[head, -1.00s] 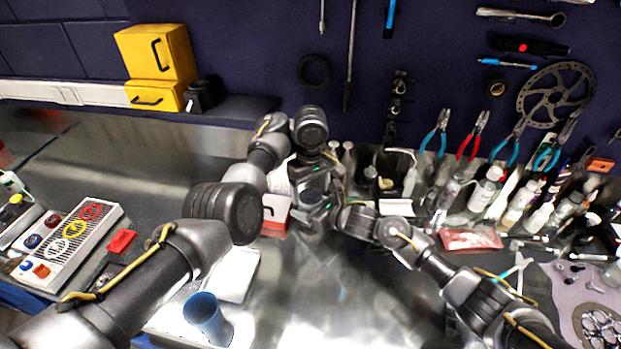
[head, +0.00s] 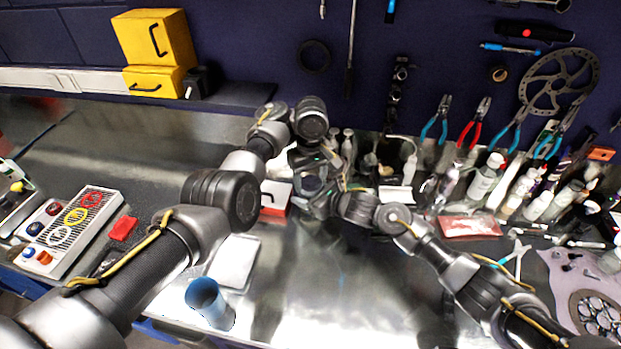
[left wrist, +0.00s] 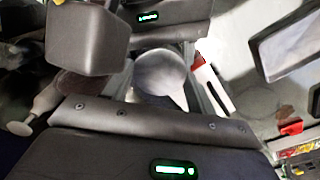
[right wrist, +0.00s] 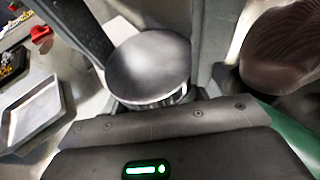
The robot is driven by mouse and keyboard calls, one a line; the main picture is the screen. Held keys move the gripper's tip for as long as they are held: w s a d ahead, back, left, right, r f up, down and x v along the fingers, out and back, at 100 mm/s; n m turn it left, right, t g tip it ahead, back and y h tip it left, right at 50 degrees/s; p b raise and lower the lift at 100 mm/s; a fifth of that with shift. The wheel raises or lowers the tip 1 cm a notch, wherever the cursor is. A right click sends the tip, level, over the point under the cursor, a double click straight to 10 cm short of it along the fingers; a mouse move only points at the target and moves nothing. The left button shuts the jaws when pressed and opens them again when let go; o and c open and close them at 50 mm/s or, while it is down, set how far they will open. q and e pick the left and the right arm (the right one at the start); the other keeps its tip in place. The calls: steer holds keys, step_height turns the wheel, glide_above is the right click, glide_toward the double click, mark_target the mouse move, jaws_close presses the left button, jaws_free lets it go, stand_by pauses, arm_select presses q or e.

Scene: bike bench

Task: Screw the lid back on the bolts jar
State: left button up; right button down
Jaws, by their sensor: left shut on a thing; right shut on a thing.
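My left gripper (head: 312,160) and my right gripper (head: 322,203) meet over the middle of the bench, the left one slightly higher. Between them is a small jar with a round grey lid (head: 313,184), mostly covered by the hands. In the left wrist view a grey disc, apparently the lid (left wrist: 160,72), sits between the jaws, with my other gripper just beyond. In the right wrist view a dark grey disc (right wrist: 150,62) tops a shiny, glassy body, the jar (right wrist: 168,98), between the jaws. Both grippers are shut. The contact points and thread are hidden.
A red-and-white box (head: 276,197) stands close left of the hands. Bottles (head: 485,180) crowd the back right. A red packet (head: 470,227) lies before them. The front middle is clear.

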arm_select(q)
steer(key=shift+m, duration=0.9)
steer(key=o, duration=1.1)
arm_select(e)
steer(key=shift+a, duration=0.1)
arm_select(q)
steer(key=shift+s+d+r, duration=0.1)
steer(key=shift+r, duration=2.2)
steer(key=shift+o, duration=0.2)
steer(key=o, duration=0.4)
